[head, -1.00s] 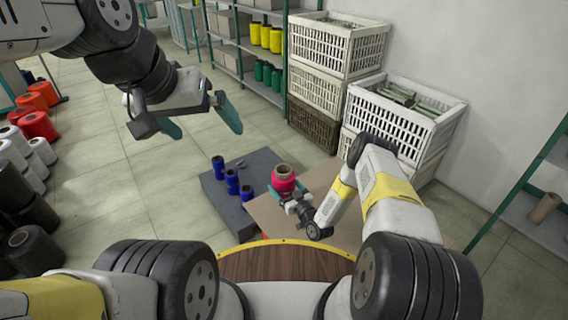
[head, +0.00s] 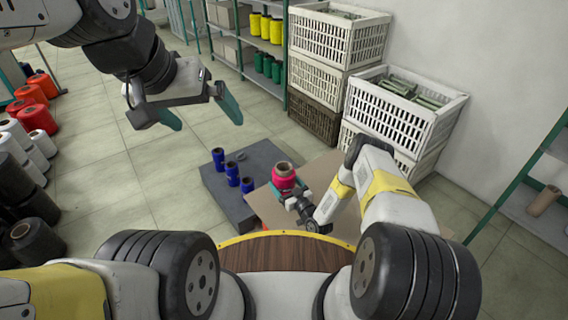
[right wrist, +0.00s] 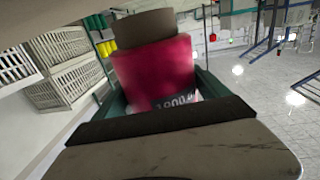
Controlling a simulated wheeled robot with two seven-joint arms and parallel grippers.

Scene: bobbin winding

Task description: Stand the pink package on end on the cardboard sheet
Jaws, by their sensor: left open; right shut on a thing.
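The pink package (head: 284,178) is a pink roll with a brown core at its top. In the head view it stands about upright in my right gripper (head: 287,192), over the left part of the cardboard sheet (head: 318,175). In the right wrist view the package (right wrist: 155,72) sits between the two green fingers of the right gripper (right wrist: 160,92), which is shut on it. I cannot tell whether its lower end touches the sheet. My left gripper (head: 205,112) is open and empty, high over the floor on the left.
A dark grey mat or platform (head: 228,205) with several blue spools (head: 232,172) lies left of the sheet. White crates (head: 400,115) are stacked behind it. A green-framed shelf (head: 530,185) stands at right. Orange, white and black rolls (head: 35,120) stand at far left.

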